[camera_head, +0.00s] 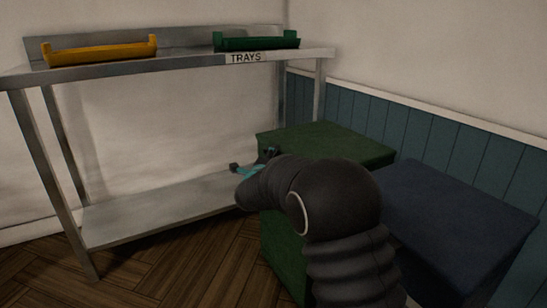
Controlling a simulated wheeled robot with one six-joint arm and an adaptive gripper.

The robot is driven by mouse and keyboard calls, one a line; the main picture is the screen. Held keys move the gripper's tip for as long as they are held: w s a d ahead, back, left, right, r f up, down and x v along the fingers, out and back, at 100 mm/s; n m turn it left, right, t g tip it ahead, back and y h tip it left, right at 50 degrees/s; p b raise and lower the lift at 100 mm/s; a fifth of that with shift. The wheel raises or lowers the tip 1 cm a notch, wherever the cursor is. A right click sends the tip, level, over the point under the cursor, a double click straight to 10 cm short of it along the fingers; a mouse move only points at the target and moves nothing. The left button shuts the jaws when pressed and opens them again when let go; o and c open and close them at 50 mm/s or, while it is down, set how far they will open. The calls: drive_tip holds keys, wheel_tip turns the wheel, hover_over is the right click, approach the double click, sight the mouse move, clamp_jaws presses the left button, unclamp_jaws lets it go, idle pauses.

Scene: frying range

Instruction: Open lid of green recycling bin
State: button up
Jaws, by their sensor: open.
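The green recycling bin (278,262) stands on the floor right of the metal shelf unit, partly hidden behind my arm. Its flat green lid (325,142) lies level on top and looks closed. My gripper (238,169) is at the lid's left front side, near its edge; part of it is hidden by my own arm. It is open and holds nothing that I can see. Whether it touches the lid cannot be told from this view.
A dark blue bin (455,220) stands right beside the green one. The metal shelf unit (160,205) at left carries a yellow tray (100,51) and a green tray (257,43) on top. Walls close off the back and right. Wood floor (180,275) is clear in front.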

drive_tip(key=shift+w, duration=0.15)
clamp_jaws()
